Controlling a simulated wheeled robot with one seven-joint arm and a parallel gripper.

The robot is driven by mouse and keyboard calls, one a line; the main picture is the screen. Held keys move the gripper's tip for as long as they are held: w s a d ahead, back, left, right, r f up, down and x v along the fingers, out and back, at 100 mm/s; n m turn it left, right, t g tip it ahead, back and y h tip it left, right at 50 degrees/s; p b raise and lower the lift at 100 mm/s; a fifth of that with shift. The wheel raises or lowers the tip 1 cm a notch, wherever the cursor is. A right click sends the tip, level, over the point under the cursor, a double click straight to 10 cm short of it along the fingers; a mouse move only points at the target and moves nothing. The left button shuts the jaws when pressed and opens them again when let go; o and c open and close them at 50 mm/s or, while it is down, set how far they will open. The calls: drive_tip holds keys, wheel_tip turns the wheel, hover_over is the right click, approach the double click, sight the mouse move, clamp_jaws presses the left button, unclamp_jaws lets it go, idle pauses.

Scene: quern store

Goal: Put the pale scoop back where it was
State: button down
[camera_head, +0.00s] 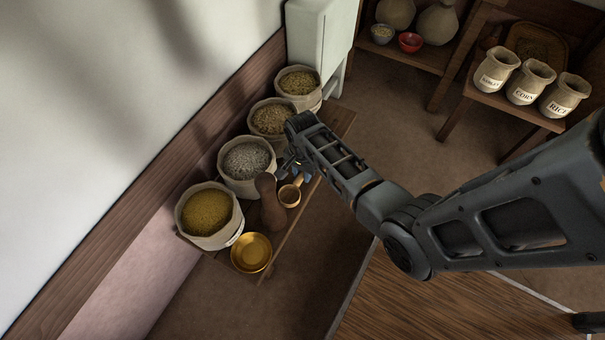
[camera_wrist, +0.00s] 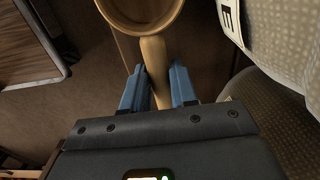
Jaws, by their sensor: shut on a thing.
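The pale scoop (camera_head: 290,197) is a light wooden scoop with a round bowl and a short handle. My gripper (camera_head: 294,174) is shut on its handle, over the low wooden bench (camera_head: 283,238). In the wrist view the handle (camera_wrist: 156,62) runs between the two blue fingers of my gripper (camera_wrist: 158,88), and the bowl points away at the top edge. I cannot tell whether the scoop touches the bench. My arm hides part of the bench behind it.
Grain sacks line the wall: yellow (camera_head: 208,216), grey (camera_head: 247,166) and two tan ones (camera_head: 272,119) (camera_head: 298,83). A dark brown gourd-shaped thing (camera_head: 270,207) stands close left of the scoop. A gold bowl (camera_head: 251,253) lies at the bench's near end. Labelled small sacks (camera_head: 531,84) stand at right.

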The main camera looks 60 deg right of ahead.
drive_tip(key=shift+f, duration=0.2)
drive_tip(key=c, duration=0.9)
unclamp_jaws()
drive_tip(key=shift+r, duration=0.1)
wheel_tip(320, 180, up, 12)
drive_tip(key=p, duration=0.4)
drive_tip(key=s+a+r+n+t+h, duration=0.2)
drive_tip(key=s+a+n+t, duration=0.4)
drive_tip(key=s+a+n, duration=0.45)
drive_tip(key=s+a+r+n+t, duration=0.2)
drive_tip(key=s+r+t, duration=0.1)
drive_tip(key=r, duration=0.6)
drive_tip(key=s+a+r+n+t+y, duration=0.1)
drive_tip(key=s+r, duration=0.4)
drive_tip(key=r, duration=0.5)
drive_tip(key=s+a+r+n+t+y, duration=0.1)
drive_tip(key=s+a+r+n+t, duration=0.3)
drive_tip(key=r, duration=0.6)
drive_tip(key=shift+s+a+t, duration=0.5)
drive_tip(key=shift+s+a, duration=0.05)
drive_tip(key=shift+a, duration=0.15)
